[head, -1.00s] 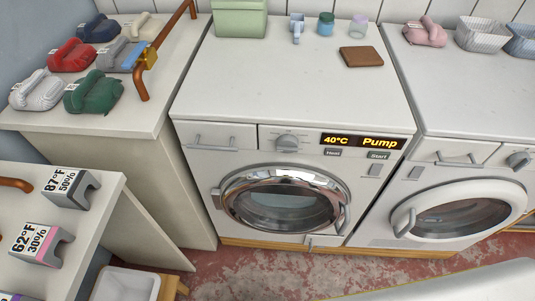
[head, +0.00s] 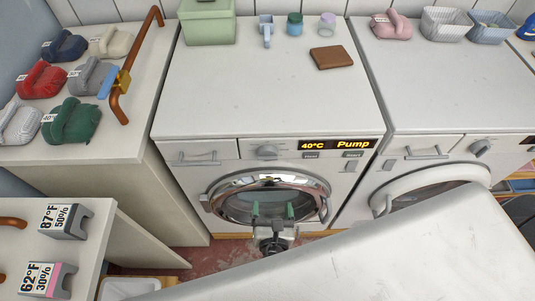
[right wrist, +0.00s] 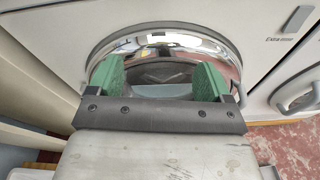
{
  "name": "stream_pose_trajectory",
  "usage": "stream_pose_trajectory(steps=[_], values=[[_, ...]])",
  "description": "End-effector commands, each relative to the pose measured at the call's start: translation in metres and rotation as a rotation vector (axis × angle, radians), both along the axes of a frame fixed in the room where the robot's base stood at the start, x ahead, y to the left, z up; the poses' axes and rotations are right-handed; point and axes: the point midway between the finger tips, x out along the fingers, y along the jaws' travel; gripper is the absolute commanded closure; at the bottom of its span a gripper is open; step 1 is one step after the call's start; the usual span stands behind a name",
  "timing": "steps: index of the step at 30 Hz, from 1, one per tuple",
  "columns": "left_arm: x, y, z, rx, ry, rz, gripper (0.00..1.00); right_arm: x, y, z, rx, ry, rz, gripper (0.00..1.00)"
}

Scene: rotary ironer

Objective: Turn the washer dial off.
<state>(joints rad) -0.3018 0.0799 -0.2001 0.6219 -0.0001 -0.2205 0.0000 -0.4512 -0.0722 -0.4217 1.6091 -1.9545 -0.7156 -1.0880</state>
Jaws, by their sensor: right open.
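The middle washer (head: 200,215) has a round grey dial (head: 267,151) on its front panel, left of a lit display (head: 338,145) reading "40°C Pump". My right gripper (head: 272,211) is open and empty, in front of the chrome-ringed door and below the dial. In the right wrist view, its two green fingers (right wrist: 161,80) stand wide apart with the chrome door ring (right wrist: 160,40) beyond them. The dial does not show in that view. Whether the fingers touch the door cannot be told. My left gripper is not in view.
A second washer (head: 400,160) with its own dial (head: 480,148) stands to the right. A green box (head: 208,25), small cups and a brown block (head: 332,57) sit on the middle washer's top. Folded cloths lie on the left counter (head: 110,145). My arm covers the lower right.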

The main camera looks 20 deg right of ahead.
Motion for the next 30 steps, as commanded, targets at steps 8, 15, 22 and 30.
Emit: stream_pose_trajectory(steps=[8,15,22,30], values=[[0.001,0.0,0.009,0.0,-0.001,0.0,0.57,0.012,0.005,0.063,-0.204,-0.127,0.01,0.2],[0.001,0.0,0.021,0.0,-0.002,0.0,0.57,0.05,-0.005,0.065,-0.206,-0.129,0.01,0.2],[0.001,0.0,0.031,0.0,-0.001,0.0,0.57,0.089,-0.017,0.064,-0.203,-0.127,0.01,0.2],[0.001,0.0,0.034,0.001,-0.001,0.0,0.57,0.11,-0.023,0.061,-0.203,-0.125,0.011,0.2]])
